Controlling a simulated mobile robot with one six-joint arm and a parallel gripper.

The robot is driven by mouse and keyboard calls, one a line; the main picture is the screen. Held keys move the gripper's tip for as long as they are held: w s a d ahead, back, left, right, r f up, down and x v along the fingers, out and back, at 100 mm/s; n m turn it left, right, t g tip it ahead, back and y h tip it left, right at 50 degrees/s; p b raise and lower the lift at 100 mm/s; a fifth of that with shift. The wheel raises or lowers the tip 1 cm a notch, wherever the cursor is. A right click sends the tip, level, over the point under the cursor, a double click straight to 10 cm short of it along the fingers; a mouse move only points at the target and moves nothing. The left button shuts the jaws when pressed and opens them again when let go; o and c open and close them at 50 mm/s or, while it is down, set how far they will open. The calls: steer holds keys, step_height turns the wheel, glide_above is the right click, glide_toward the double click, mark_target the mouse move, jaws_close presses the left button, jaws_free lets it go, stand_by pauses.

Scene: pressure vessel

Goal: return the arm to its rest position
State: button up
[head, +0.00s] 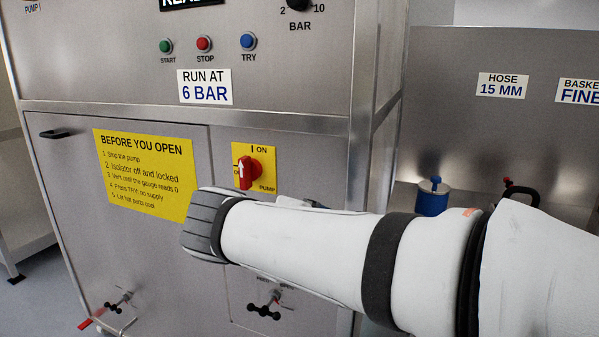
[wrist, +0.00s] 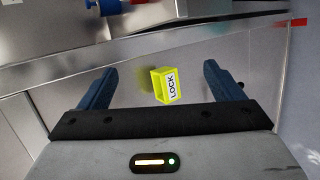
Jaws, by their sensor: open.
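My arm (head: 310,250) reaches in from the right across the front of the steel cabinet, its grey ribbed end (head: 207,224) in front of the lower panel. The fingers do not show in the head view. In the wrist view my gripper (wrist: 160,70) is open, its two dark blue fingers wide apart. A yellow block marked LOCK (wrist: 165,86) shows between them, with clear gaps on both sides and neither finger touching it. I cannot tell how far beyond the fingers it is or what holds it. I do not make it out in the head view.
The red pump isolator handle (head: 243,173) on its yellow plate (head: 266,160) is just above my arm. A yellow notice (head: 146,168) is to its left. Small valves (head: 264,306) are below. A blue canister (head: 432,197) stands behind the arm at right. Floor shows at lower left.

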steer(key=s+d+m+g+y+p, duration=0.5)
steer(key=s+d+m+p, duration=0.5)
steer(key=p, duration=0.6)
steer(key=shift+s+d+r+m+g+y, duration=0.4)
steer(key=shift+s+d+y, duration=0.35)
steer(key=shift+d+y, duration=0.5)
